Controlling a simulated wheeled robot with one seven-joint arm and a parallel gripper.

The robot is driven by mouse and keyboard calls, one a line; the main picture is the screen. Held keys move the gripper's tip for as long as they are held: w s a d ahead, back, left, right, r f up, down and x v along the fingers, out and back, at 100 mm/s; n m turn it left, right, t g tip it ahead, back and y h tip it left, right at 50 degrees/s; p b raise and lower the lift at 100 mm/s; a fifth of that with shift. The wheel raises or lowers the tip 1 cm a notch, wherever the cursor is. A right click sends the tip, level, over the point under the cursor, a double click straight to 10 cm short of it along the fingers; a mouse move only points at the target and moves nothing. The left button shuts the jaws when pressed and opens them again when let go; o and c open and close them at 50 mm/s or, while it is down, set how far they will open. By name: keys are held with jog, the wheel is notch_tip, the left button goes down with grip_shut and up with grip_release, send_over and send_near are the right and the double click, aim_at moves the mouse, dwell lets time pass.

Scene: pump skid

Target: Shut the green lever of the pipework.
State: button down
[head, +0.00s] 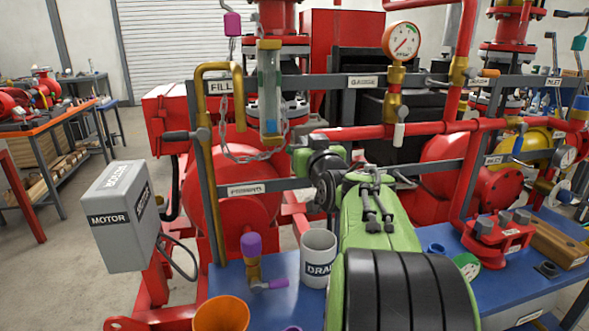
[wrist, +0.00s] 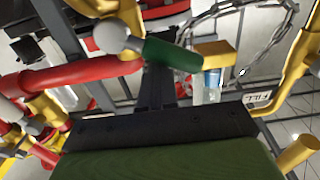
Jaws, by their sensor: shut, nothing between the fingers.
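The green lever (wrist: 172,54) shows near the top middle of the wrist view. It runs from a grey rounded hub (wrist: 112,37) on its left, beside brass fittings. My gripper (wrist: 156,72) is shut and empty. Its dark fingers point up the picture from the black palm plate, and their tips lie just below the lever in the picture. I cannot tell whether they touch it. In the head view my green arm reaches toward the pipework right of the sight glass (head: 269,90), and I cannot make out the lever there.
A red pipe (wrist: 85,74) lies left of the fingers in the wrist view. The sight glass's brass block (wrist: 214,53) and a hanging chain (wrist: 272,50) are close on the right. In the head view a purple-topped valve (head: 252,252) and a grey mug (head: 318,258) stand below.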

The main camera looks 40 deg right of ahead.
jog(key=shift+w+a+f+b, duration=0.25)
jog(key=shift+a+f+b, duration=0.25)
jog(key=shift+f+b, duration=0.2)
jog(key=shift+w+a+f+b, duration=0.25)
jog(key=shift+a+f+b, duration=0.2)
jog(key=shift+f+b, duration=0.25)
jog(key=shift+r+p, duration=0.4)
jog(key=shift+r, duration=0.45)
jog(key=b+v, duration=0.2)
jog(key=v, duration=0.7)
jog(key=shift+d, duration=0.1)
